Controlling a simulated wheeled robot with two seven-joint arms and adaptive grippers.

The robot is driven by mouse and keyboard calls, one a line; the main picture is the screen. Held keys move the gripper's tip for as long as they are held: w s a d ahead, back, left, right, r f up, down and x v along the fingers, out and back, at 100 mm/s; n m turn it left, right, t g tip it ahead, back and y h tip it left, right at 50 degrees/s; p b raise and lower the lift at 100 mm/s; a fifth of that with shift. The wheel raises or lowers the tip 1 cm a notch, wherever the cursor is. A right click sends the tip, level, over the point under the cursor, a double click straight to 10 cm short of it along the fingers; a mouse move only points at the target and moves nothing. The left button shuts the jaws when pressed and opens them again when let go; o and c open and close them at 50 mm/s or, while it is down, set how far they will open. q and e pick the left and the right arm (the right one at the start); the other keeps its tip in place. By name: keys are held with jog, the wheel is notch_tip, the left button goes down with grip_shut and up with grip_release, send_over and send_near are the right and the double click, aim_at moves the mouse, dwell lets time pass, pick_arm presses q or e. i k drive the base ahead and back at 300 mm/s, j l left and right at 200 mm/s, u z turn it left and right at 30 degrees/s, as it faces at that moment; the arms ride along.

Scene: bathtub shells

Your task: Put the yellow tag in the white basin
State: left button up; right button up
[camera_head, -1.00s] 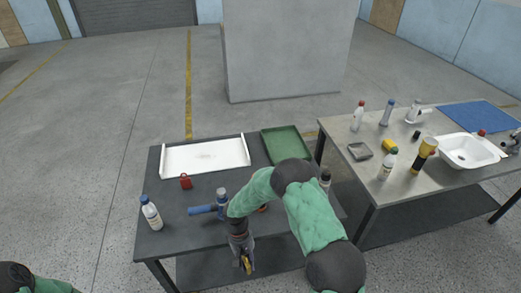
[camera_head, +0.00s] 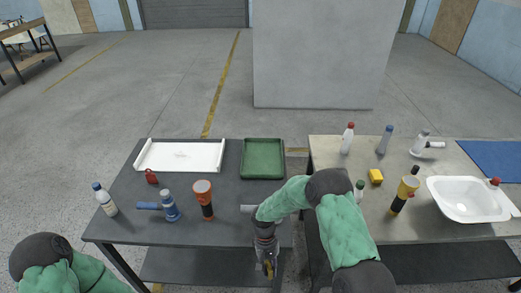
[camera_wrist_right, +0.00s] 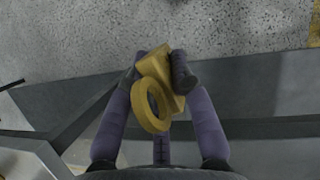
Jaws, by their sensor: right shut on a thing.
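My right gripper (camera_head: 267,264) is shut on the yellow tag (camera_head: 269,267) in front of the dark table's front edge. In the right wrist view the tag (camera_wrist_right: 159,92) is a yellow piece with a ring at one end. The white basin (camera_head: 449,207) stands on the metal table at the right, well apart from the tag. My left gripper is out of frame; part of my left arm shows at lower left.
The dark table (camera_head: 231,222) bears a white tray, a green tray (camera_head: 248,160), a red item, a bottle and flashlights. On the metal table (camera_head: 416,236), a yellow block (camera_head: 376,176), bottles and a yellow-black flashlight (camera_head: 404,190) stand left of the basin. A gap separates the tables.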

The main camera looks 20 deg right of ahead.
aim_at(458, 207)
jog(key=k+l, duration=0.15)
jog(key=l, duration=0.4)
jog(key=k+l+u, duration=0.1)
jog(key=l, duration=0.45)
jog(key=k+l, duration=0.15)
jog(key=l, duration=0.35)
jog(key=k+l+u, duration=0.1)
jog(key=l, duration=0.45)
jog(key=k+l, duration=0.2)
jog(key=l, duration=0.3)
jog(key=k+l+u, duration=0.1)
jog(key=l, duration=0.4)
jog(key=k+l, duration=0.25)
jog(key=l, duration=0.25)
jog(key=k+l+u, duration=0.1)
jog(key=l, duration=0.4)
jog(key=k, duration=0.05)
